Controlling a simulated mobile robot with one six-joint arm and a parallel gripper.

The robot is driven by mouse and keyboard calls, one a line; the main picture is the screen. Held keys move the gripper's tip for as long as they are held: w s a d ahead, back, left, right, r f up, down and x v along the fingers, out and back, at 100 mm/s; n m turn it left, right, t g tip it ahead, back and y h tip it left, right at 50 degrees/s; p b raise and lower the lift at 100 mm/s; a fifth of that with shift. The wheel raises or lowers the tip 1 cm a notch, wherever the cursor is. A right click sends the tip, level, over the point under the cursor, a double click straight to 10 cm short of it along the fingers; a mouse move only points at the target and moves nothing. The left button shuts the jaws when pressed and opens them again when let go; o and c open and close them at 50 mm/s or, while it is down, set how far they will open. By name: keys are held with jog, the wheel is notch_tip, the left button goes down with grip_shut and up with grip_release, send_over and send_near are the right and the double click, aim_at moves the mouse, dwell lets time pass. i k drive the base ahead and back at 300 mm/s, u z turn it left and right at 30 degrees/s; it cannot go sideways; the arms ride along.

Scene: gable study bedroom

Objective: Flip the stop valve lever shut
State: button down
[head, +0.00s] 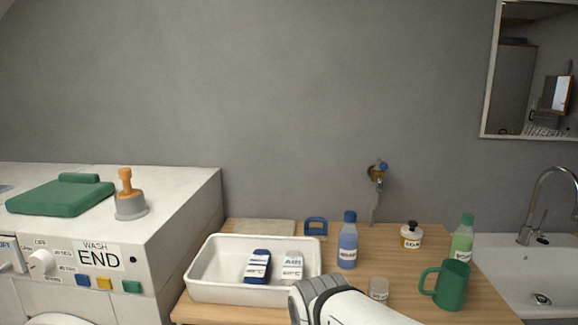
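The stop valve (375,175) is a small brass fitting on the grey wall, above the back of the wooden counter. A small blue part at its upper right appears to be the lever (383,167). It is too small to tell which way the lever points. A grey pipe or spout (375,205) runs down from the valve toward the counter. White and grey links of my arm show at the bottom centre, well below the valve and apart from it. My gripper is not in view.
The wooden counter (408,285) holds a white tub (210,285) with two packs, a blue bottle (347,248), a small jar (378,288), a white pot (411,238), a green bottle (462,242) and a green mug (452,287). A washer (190,200) stands left, a sink (500,265) right.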

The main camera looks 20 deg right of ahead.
aim_at(381, 165)
jog(key=k, duration=1.25)
jog(key=z, duration=0.65)
jog(key=i, duration=1.65)
jog(key=u, duration=0.45)
